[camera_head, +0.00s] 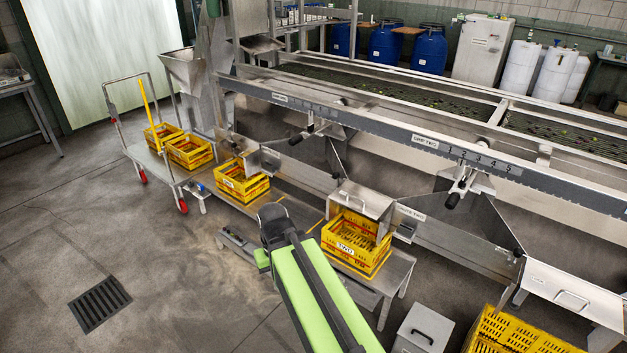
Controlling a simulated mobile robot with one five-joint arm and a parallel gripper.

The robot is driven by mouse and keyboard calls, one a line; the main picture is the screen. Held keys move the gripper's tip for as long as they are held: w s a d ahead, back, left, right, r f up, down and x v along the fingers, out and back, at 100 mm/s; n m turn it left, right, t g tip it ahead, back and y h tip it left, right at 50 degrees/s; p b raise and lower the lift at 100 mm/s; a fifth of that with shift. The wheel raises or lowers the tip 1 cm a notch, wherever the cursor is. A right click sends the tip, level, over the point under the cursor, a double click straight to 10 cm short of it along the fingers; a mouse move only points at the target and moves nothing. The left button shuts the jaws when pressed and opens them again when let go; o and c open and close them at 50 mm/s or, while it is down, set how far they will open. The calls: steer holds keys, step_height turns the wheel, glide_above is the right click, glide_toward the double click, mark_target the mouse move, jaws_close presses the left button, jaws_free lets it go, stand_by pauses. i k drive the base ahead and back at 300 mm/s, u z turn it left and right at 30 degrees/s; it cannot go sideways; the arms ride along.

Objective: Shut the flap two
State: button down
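Flap two (368,198) is a bare metal plate with a bar handle, at the mouth of the second chute. It juts out above the back of a yellow crate (345,259) labelled TWO. A small label plate (411,213) sits on the metal just right of the flap, its print too small to read surely. My green and black arm (310,290) rises from the bottom, its dark joint left of the crate and apart from the flap. The crate's slatted inside looks empty.
A clamp (459,187) with a dark knob hangs from the sizer's rail, right of the flap. The crate stands on a metal bench (398,272). A grey box (423,330) and a yellow crate (520,332) stand at lower right. The left floor is open around a drain grate (99,302).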

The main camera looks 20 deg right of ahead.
mark_target(370, 202)
steer(key=u, duration=0.45)
steer(key=i, duration=1.25)
steer(key=u, duration=0.3)
steer(key=k, duration=0.6)
steer(key=z, duration=0.3)
steer(key=k, duration=0.2)
steer(key=u, duration=0.45)
steer(key=i, duration=0.75)
steer(key=z, duration=0.05)
